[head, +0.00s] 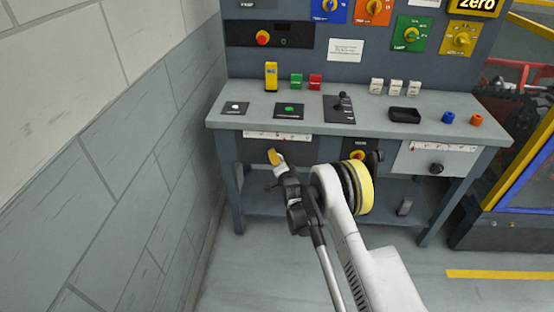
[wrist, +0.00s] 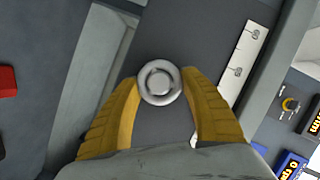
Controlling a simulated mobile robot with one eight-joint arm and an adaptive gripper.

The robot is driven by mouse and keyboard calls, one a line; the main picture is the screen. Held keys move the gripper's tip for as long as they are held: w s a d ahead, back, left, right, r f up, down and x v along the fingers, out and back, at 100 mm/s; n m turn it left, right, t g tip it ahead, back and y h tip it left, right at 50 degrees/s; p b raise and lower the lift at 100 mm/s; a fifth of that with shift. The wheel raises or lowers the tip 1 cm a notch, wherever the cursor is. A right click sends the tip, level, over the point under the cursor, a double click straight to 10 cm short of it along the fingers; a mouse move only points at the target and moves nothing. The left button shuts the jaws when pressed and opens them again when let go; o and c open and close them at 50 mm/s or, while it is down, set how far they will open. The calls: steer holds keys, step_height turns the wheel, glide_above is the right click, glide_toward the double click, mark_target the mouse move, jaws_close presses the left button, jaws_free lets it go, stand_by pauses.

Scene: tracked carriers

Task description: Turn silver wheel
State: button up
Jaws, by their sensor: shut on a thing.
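The silver wheel (wrist: 160,84) is a small round metal knob with a raised ring. It sits on the dark front panel under the bench top. My gripper (head: 275,157) is at the left part of that front panel in the head view. In the wrist view its yellow fingers are shut on the wheel, one on each side. The wheel is hidden behind my gripper in the head view. Its turn angle cannot be told, as I see no mark on it.
The grey bench (head: 350,130) carries a yellow block (head: 271,75), a black lever (head: 341,100), a black tray (head: 404,115) and several buttons. A white scale strip (wrist: 245,60) lies beside the wheel. A red-yellow knob (head: 357,156) is right of my gripper. A grey wall (head: 110,170) stands left.

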steer(key=shift+m, duration=0.5)
stand_by(0.3)
steer(key=o, duration=1.2)
steer(key=shift+s, duration=0.1)
steer(key=v, duration=0.7)
steer(key=shift+s+d, duration=0.15)
steer(key=shift+d, duration=0.05)
steer(key=shift+f, duration=0.1)
